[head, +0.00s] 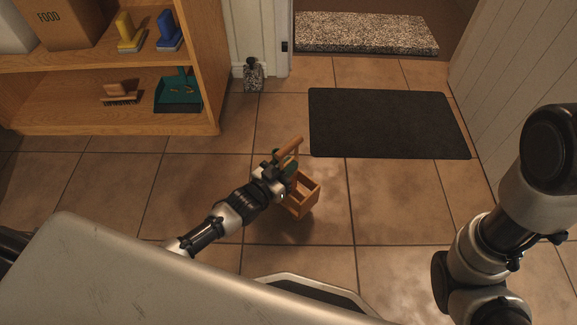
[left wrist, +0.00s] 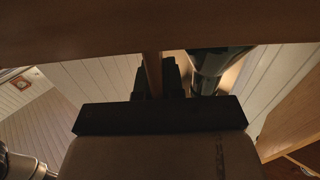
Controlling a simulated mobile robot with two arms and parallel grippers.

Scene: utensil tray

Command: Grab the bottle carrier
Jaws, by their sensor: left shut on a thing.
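The bottle carrier (head: 306,200) is a small wooden box with compartments and a round wooden handle bar (head: 289,149) on top. A dark green bottle shows in it, partly hidden by my gripper; it also shows in the left wrist view (left wrist: 209,66). My left gripper (head: 283,168) is at the carrier's upper part, below the handle bar. In the left wrist view its dark fingers (left wrist: 154,78) are shut on a thin upright wooden part (left wrist: 152,70) of the carrier. The carrier looks a little tilted; I cannot tell for sure whether it is off the floor. My right gripper is out of view.
A wooden shelf (head: 110,127) with brushes and a teal dustpan (head: 178,92) stands at upper left. A speckled doorstop (head: 253,75) stands by the door frame. A dark mat (head: 388,122) lies beyond the carrier. The tiled floor around the carrier is clear.

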